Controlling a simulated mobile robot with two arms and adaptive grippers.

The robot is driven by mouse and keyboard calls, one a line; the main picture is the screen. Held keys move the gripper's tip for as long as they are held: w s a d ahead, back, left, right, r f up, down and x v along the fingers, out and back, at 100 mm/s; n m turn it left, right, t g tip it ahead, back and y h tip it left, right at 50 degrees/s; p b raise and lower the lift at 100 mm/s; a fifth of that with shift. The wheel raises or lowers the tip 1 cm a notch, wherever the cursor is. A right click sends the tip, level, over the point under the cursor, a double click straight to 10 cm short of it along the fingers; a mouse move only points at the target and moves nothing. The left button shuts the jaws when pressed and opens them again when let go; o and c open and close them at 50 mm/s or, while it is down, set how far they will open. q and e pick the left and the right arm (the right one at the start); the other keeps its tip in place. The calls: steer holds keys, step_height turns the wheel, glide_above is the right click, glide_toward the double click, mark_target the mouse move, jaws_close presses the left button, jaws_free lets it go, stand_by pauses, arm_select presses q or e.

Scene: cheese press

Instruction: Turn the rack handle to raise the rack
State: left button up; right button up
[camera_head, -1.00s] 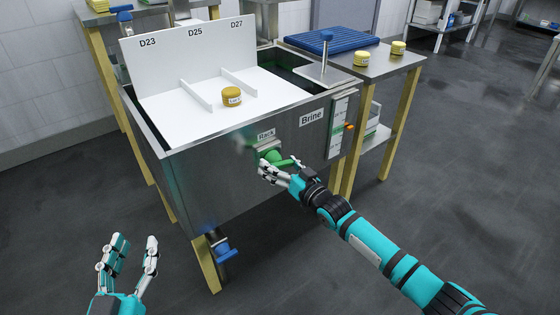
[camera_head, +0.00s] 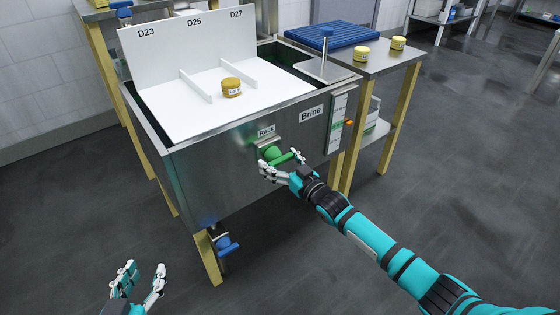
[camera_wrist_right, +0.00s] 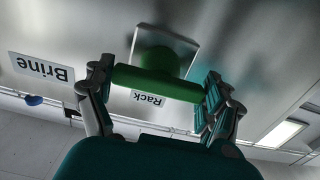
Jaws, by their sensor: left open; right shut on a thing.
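The green rack handle (camera_head: 287,158) sits on the front wall of the steel brine tank (camera_head: 220,160), below the "Rack" label. My right gripper (camera_head: 281,168) is at the handle and shut on it. In the right wrist view the green bar of the handle (camera_wrist_right: 158,84) lies across between the two fingers, its round hub behind it against a square plate. The white rack (camera_head: 205,104) with slots D23, D25 and D27 shows above the tank, with a yellow cheese (camera_head: 231,87) on it. My left gripper (camera_head: 142,279) is open and empty at the lower left, apart from the tank.
A side table (camera_head: 392,62) at the right holds a blue grated mat (camera_head: 333,36) and two yellow cheeses (camera_head: 361,54). A blue drain valve (camera_head: 227,245) hangs under the tank's front corner. The floor in front is clear.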

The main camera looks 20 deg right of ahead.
steer(key=o, duration=0.9)
steer(key=shift+o, duration=0.2)
steer(key=v, duration=1.2)
